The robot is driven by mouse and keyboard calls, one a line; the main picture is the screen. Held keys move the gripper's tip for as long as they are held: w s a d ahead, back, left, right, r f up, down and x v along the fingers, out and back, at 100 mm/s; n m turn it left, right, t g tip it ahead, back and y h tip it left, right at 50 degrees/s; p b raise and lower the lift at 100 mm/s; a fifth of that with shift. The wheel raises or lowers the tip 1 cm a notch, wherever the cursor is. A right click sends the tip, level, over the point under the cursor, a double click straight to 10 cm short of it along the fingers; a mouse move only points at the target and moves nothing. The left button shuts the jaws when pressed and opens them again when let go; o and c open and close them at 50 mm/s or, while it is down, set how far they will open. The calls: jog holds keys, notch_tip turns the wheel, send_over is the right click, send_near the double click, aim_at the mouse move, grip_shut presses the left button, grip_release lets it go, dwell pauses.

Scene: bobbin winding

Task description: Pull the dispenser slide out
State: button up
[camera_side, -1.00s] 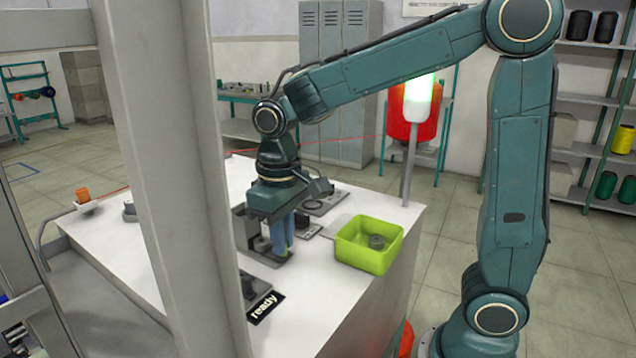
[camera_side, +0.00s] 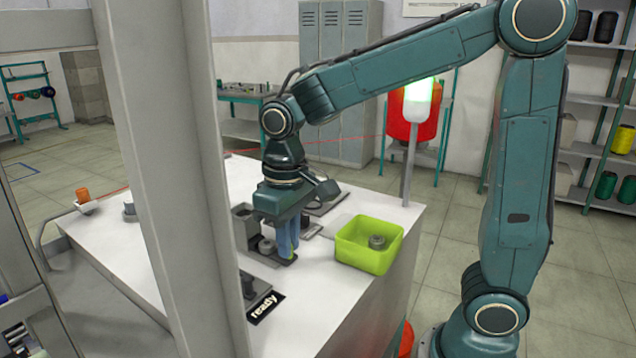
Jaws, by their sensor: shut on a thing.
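The dispenser (camera_side: 243,228) is a dark grey unit on the white table, partly behind the pale post. Its slide (camera_side: 276,259) sticks out at the right, low on the table, with a grey metal bobbin (camera_side: 267,246) on it. My gripper (camera_side: 288,258) points straight down with its blue fingers at the slide's outer end, just right of the bobbin. It is shut on the slide; the fingers hide the exact grip.
A lime green bin (camera_side: 367,261) with a grey bobbin in it (camera_side: 377,241) stands close right of my gripper. A black "ready" sign (camera_side: 265,306) lies in front. A lit lamp post (camera_side: 409,165) rises at the table's right edge. The tall pale post (camera_side: 178,180) blocks part of the view.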

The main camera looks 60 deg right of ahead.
jog(key=shift+s, duration=0.25)
dwell(0.5)
jog(key=o, duration=0.6)
jog(key=shift+r, duration=3.5)
jog(key=shift+s+d+f+t, duration=0.3)
jog(key=shift+s+d+t, duration=0.6)
jog(key=shift+s, duration=1.35)
jog(key=shift+s+d+f+t, duration=0.35)
jog(key=shift+s+d+t, duration=0.5)
jog(key=shift+s, duration=1.4)
jog(key=shift+s+d+f+t, duration=0.3)
jog(key=shift+s+d+t, duration=0.55)
jog(key=shift+s, duration=1.4)
